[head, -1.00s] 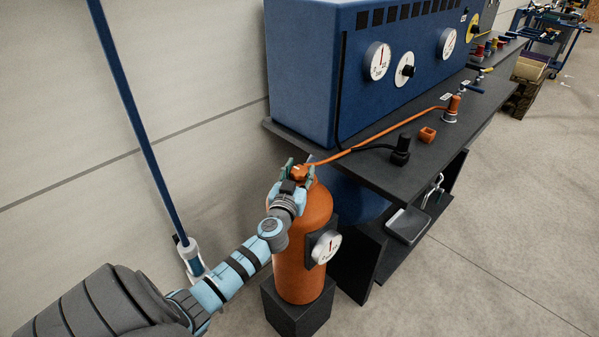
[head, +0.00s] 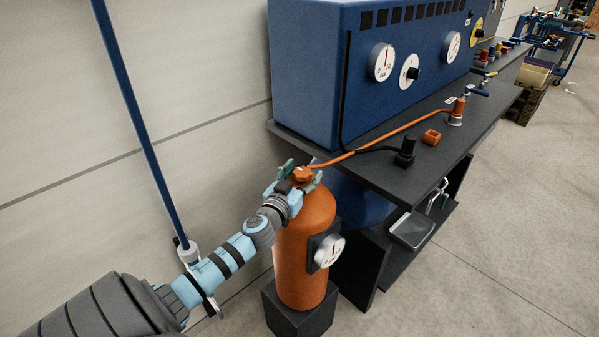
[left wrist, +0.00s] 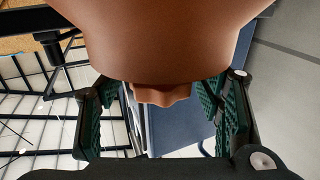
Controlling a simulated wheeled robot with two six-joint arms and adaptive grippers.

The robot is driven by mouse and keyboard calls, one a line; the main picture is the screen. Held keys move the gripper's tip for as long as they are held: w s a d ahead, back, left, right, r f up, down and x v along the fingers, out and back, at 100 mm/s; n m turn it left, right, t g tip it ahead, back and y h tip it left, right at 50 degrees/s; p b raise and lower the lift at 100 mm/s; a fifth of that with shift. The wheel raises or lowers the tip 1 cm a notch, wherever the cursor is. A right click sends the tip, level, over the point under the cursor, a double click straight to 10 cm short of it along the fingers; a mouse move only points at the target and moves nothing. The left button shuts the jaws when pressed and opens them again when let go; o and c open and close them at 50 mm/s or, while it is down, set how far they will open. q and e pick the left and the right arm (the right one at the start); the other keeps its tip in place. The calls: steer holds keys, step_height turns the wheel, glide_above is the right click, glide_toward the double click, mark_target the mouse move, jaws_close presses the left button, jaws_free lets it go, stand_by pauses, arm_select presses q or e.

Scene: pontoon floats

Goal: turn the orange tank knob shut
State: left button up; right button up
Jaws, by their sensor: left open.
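The orange tank (head: 305,232) stands upright on a dark block, with its knob (head: 302,175) on top. My left gripper (head: 301,177) is at the knob, with one finger on each side of it. The fingers are open and appear apart from the knob. In the left wrist view the tank's rounded body (left wrist: 165,40) fills the upper middle. The knob (left wrist: 162,95) hangs below it between the two green-padded fingers of the left gripper (left wrist: 163,108). My right gripper is not in view.
A round gauge (head: 328,250) sits on the tank's side. An orange hose (head: 385,135) runs from the tank top over the dark bench (head: 345,170) to an orange fitting (head: 457,108). A blue box with dials (head: 330,70) stands on the bench. A blue pole (head: 140,120) rises at left.

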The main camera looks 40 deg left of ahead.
arm_select(q)
steer(key=v, duration=1.1)
steer(key=shift+s, duration=0.4)
steer(key=shift+d, duration=0.1)
